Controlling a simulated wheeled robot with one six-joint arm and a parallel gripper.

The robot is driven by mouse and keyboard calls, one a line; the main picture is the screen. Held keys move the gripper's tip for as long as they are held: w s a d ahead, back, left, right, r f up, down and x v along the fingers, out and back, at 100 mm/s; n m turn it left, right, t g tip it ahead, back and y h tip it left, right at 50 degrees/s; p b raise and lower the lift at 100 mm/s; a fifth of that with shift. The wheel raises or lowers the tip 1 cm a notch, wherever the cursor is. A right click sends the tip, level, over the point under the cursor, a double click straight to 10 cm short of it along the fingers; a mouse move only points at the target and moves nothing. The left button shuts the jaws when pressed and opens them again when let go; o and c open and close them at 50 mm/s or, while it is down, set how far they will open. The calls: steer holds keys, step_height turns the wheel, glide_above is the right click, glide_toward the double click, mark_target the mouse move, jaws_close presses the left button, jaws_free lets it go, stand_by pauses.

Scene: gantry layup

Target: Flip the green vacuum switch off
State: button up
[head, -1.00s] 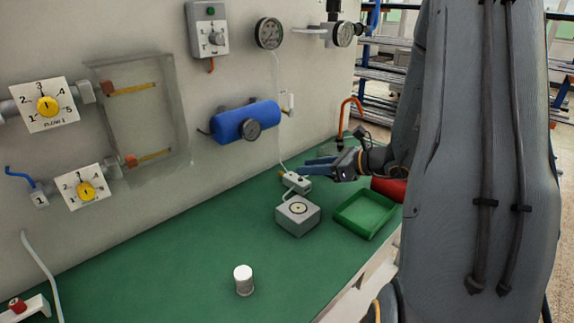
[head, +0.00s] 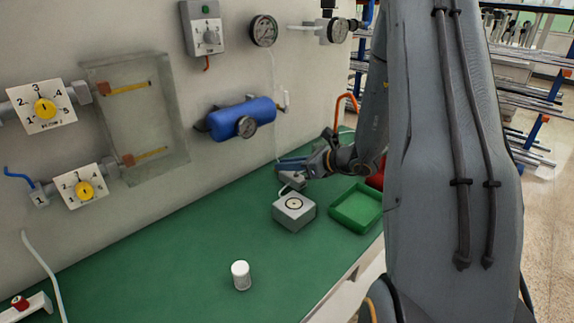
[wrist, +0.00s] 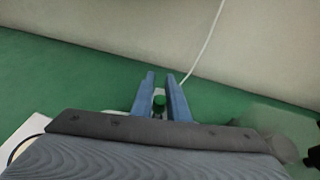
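A small green knob (wrist: 159,100), probably the green vacuum switch, shows between my fingers in the wrist view. It sits on a small white box with a pale hose running up from it. In the head view the white box (head: 292,181) is on the green bench by the wall, mostly hidden under my gripper, and the knob is hidden. My gripper (head: 280,164) has two blue fingers, held low over that box. In the wrist view the fingers (wrist: 161,76) are apart, one on either side of the knob. I cannot tell whether they touch it.
A grey block with a round top (head: 294,213) and a green tray (head: 356,208) stand close in front of my gripper. A white cylinder (head: 241,276) stands nearer on the bench (head: 190,250). The wall holds dials, gauges and a blue tank (head: 240,117).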

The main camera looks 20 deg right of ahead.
jaws_close()
steer(key=shift+f+b, duration=0.1)
steer(key=shift+b, duration=0.25)
steer(key=shift+s+t+y+b, duration=0.15)
steer(key=shift+t+y+b, duration=0.25)
steer(key=shift+b, duration=0.65)
steer(key=shift+s+d+r+n+t+y+b, duration=0.1)
steer(key=shift+s+r+n+t+y+b, duration=0.3)
steer(key=shift+t+b, duration=0.75)
steer(key=shift+w+g, duration=0.1)
steer(key=shift+g, duration=0.15)
steer(key=o, duration=0.5)
jaws_free()
steer(key=shift+d+r, duration=0.1)
steer(key=shift+d, duration=0.05)
